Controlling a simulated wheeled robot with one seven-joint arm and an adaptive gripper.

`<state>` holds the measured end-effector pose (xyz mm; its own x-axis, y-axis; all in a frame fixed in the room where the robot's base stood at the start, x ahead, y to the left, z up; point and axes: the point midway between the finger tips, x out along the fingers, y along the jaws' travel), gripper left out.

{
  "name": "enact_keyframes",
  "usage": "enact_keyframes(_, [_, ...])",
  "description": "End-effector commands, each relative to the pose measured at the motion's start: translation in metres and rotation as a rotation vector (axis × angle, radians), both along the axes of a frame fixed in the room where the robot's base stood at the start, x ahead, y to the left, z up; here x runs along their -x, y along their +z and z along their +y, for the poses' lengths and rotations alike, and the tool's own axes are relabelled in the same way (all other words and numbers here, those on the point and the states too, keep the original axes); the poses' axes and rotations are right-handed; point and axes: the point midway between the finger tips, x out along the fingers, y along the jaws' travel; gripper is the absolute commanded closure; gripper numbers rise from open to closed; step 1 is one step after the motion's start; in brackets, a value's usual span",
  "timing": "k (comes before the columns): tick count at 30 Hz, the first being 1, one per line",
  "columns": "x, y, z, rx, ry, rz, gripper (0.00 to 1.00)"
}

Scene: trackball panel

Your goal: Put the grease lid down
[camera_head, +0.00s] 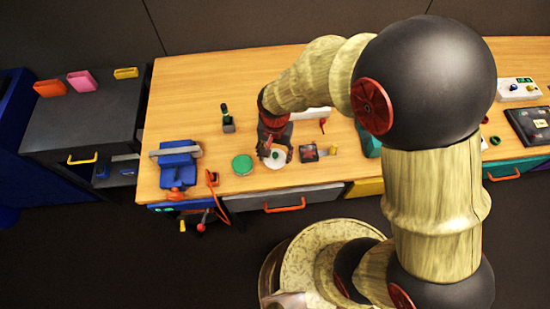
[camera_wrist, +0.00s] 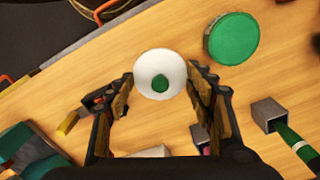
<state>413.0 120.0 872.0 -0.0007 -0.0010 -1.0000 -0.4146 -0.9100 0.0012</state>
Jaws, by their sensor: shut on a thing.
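The grease lid, a white disc with a green knob (camera_wrist: 152,66), sits between the fingertips of my gripper (camera_wrist: 160,84) in the wrist view. In the head view the white lid (camera_head: 283,159) shows just under my gripper (camera_head: 272,146), partly hidden by the fingers. My gripper is shut on it, over the front part of the wooden table (camera_head: 215,75). I cannot tell whether the lid touches the table. A round green-topped container (camera_head: 242,164) stands to the left of the lid, apart from it; it also shows in the wrist view (camera_wrist: 231,39).
A blue vise (camera_head: 178,168) stands at the left. A green bottle-like thing in a grey square holder (camera_head: 228,125) is behind the green container. A small dark box (camera_head: 309,152) is close on the right. Bare wood lies between the vise and the holder.

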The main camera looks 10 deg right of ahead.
Motion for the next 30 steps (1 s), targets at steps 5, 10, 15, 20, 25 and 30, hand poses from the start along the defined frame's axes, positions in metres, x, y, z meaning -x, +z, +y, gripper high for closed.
enact_keyframes(5, [-0.005, -0.024, 0.0, 0.001, 0.0, 0.004, 0.59])
enact_keyframes(10, [-0.006, -0.038, 0.0, 0.0, 0.0, 0.0, 0.59])
enact_keyframes(15, [-0.006, -0.037, 0.0, 0.0, 0.0, 0.0, 0.59])
enact_keyframes(20, [-0.005, -0.041, 0.0, 0.0, 0.0, 0.0, 0.59])
enact_keyframes(25, [-0.005, -0.04, 0.0, 0.0, 0.0, 0.0, 0.37])
enact_keyframes(30, [-0.005, -0.04, 0.0, 0.0, 0.0, 0.0, 0.28])
